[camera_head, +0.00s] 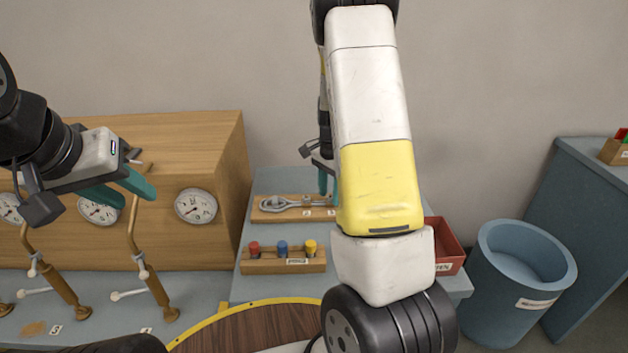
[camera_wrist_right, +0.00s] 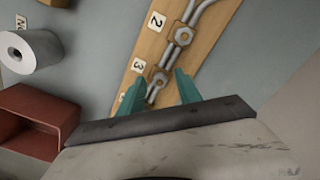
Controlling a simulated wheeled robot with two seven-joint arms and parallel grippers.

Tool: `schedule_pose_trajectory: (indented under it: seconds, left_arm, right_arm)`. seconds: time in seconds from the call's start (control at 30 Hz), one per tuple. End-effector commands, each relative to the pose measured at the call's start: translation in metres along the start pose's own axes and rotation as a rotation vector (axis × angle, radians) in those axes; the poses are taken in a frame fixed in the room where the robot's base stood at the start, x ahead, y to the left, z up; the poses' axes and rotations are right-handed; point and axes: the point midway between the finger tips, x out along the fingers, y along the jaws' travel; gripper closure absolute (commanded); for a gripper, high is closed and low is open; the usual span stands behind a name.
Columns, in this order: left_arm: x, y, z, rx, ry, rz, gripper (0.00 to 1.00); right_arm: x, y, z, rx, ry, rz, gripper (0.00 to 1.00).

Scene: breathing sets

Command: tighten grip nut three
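A wooden board (camera_wrist_right: 150,48) carries a bent metal tube with hex nuts and number tags; it also shows in the head view (camera_head: 262,215) on the blue-grey table. The nut beside tag 3 (camera_wrist_right: 160,78) lies between my right gripper's (camera_wrist_right: 160,76) teal fingertips in the wrist view. The fingers are apart, and I cannot tell whether they touch the nut. Another nut (camera_wrist_right: 183,35) sits further along, near tag 2. In the head view my own right arm hides part of the board and most of the right gripper. My left gripper (camera_head: 122,192) is open and empty before the gauge cabinet.
A wooden cabinet with round gauges (camera_head: 195,206) stands left, with brass tubes (camera_head: 150,275) before it. A block with red, blue and yellow knobs (camera_head: 282,265) sits nearer me. A red bin (camera_head: 447,248) and a blue bucket (camera_head: 512,300) stand right. A white roll (camera_wrist_right: 28,50) lies beside the board.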

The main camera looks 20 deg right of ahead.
Motion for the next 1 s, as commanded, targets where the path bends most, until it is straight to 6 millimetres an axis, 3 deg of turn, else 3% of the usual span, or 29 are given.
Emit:
schedule_pose_trajectory:
  seconds: [0.27,0.7,1.0]
  left_arm:
    - [0.0,0.0,0.0,0.0,0.0,0.0,0.64]
    - [0.0,0.0,0.0,0.0,0.0,0.0,0.64]
    - [0.0,0.0,0.0,0.0,0.0,0.0,0.64]
  right_arm:
    - [-0.003,0.0,0.0,-0.001,-0.001,0.001,0.59]
    - [-0.068,-0.001,0.0,-0.002,0.001,-0.001,0.59]
    - [-0.078,0.0,0.0,-0.001,-0.001,0.002,0.59]
